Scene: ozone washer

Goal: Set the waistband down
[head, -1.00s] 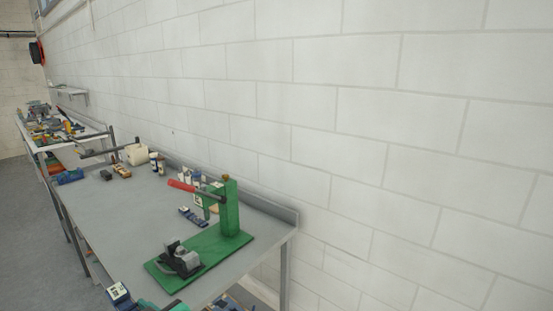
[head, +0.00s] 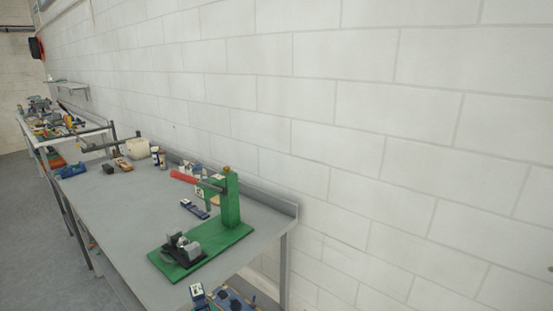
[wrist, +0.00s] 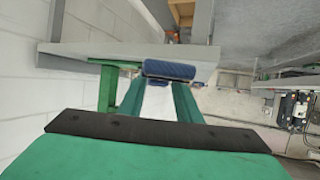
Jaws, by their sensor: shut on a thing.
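The waistband appears as a dark blue rolled bundle (wrist: 169,70) at the tips of my gripper (wrist: 161,86) in the wrist view. My gripper's green fingers are shut on it. In the head view, a small blue bundle with a white patch (head: 198,292), apparently the same one, shows at the bottom edge, in front of the grey table's near end. The gripper itself is below that picture. The bundle looks apart from the tabletop. The grey table (head: 120,215) stands along the wall.
A green press with a red handle (head: 231,200) stands near the table's near right corner, with a dark clamp (head: 182,248) on its base. A blue item (head: 194,208) lies behind it. Blue things (head: 236,301) are below the table end. The table's left middle is clear.

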